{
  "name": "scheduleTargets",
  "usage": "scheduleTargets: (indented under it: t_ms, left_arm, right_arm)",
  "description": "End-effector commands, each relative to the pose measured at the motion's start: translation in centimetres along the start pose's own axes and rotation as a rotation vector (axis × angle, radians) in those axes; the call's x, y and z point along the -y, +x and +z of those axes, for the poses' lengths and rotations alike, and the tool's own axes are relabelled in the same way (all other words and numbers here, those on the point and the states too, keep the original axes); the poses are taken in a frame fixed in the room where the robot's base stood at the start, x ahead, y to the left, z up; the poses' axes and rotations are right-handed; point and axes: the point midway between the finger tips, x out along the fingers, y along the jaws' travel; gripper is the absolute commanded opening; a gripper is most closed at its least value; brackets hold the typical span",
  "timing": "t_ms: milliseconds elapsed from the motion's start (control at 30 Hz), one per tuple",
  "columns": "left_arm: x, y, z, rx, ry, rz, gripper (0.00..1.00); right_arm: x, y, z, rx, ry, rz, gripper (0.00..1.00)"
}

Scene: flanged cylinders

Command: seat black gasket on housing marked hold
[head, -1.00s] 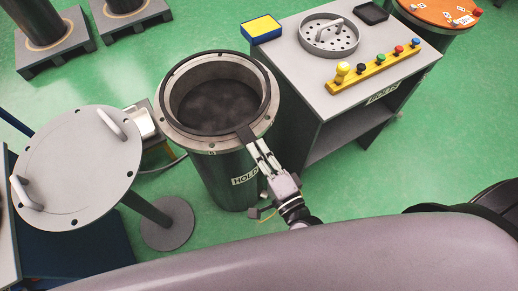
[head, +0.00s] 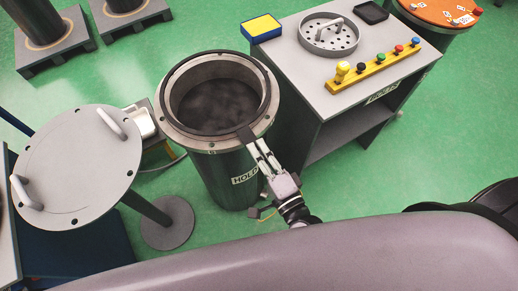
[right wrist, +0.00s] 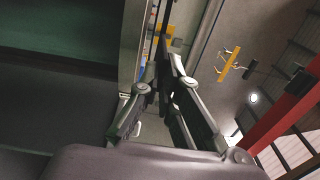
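The housing (head: 232,176) is a dark green drum with a pale flange and a white HOLD label on its front. The black gasket (head: 244,132) is a thin ring over the housing's flange, with a wide dark tab at the front right. The ring looks shifted towards the back of the flange, and I cannot tell whether it touches all round. My right gripper (head: 255,145) is shut on the tab from the front right. In the right wrist view its fingers (right wrist: 165,70) close on a thin dark edge. My left gripper is not in view.
A round grey lid (head: 78,160) with two handles is on a stand at the left. Green floor lies between.

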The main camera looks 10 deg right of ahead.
Motion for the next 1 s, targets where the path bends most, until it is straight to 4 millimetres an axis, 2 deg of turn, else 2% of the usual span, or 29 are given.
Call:
scheduleTargets:
  t_ms: [1000]
  left_arm:
    - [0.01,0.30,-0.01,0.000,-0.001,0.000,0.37]
  right_arm:
    - [-0.56,0.02,-0.02,-0.001,-0.001,-0.002,0.00]
